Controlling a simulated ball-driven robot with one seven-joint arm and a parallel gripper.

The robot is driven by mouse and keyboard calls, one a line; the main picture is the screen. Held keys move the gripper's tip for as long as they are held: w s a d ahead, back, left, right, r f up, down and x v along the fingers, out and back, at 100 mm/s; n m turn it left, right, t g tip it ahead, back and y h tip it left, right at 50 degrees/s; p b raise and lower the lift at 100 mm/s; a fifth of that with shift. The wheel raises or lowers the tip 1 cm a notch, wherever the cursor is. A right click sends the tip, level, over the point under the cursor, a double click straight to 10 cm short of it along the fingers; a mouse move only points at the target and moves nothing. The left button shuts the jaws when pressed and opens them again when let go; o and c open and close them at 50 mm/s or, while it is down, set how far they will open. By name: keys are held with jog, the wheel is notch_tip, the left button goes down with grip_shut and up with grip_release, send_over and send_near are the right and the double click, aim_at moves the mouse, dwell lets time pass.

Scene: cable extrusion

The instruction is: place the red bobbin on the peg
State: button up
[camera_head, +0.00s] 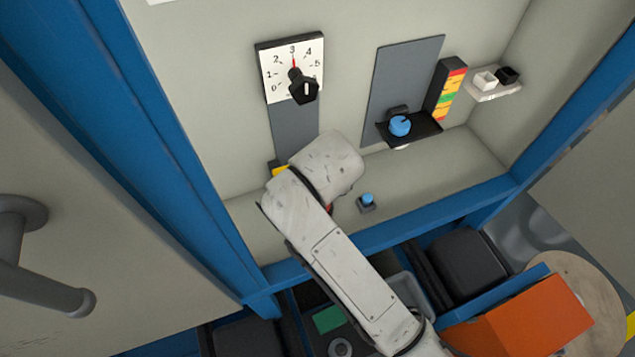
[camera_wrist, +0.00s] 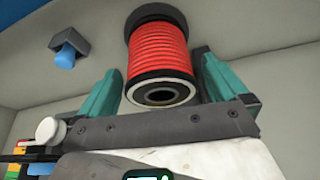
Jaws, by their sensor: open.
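The red bobbin (camera_wrist: 157,50) has a red ribbed winding, black end flanges and a hollow core facing the wrist camera. It lies between the two teal fingers of my gripper (camera_wrist: 157,84), which stand apart with gaps on both sides. Its far flange is close to the beige surface; I cannot tell whether it touches. In the head view my arm hides the gripper and nearly all of the bobbin; only a small bit of red shows at the arm's edge. I cannot make out the peg in either view.
A small box with a blue button (camera_head: 367,202) sits right of my arm on the beige ledge. A dial panel (camera_head: 281,65) and a blue knob (camera_head: 400,125) are on the back wall. Blue frame beams (camera_head: 400,228) edge the recess. An orange box (camera_head: 530,318) is at lower right.

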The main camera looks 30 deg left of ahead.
jog(key=v, duration=0.9)
jog(key=shift+r, duration=0.25)
jog(key=shift+d, duration=0.1)
jog(key=s+d+f+m, duration=0.25)
jog(key=d+f, duration=0.25)
jog(key=d, duration=0.5)
jog(key=s+d+f+m+g, duration=0.15)
jog(key=s+d+f, duration=0.35)
jog(key=d, duration=0.5)
jog(key=s+d+f+m, duration=0.25)
jog(key=d+f, duration=0.35)
jog(key=d, duration=0.3)
jog(key=s+d+f+m+h, duration=0.2)
jog(key=s+d+f+h, duration=0.1)
jog(key=s+d, duration=0.8)
jog(key=shift+s+d+g, duration=0.2)
jog(key=shift+d+g, duration=0.25)
jog(key=shift+d, duration=0.65)
jog(key=shift+c, duration=0.2)
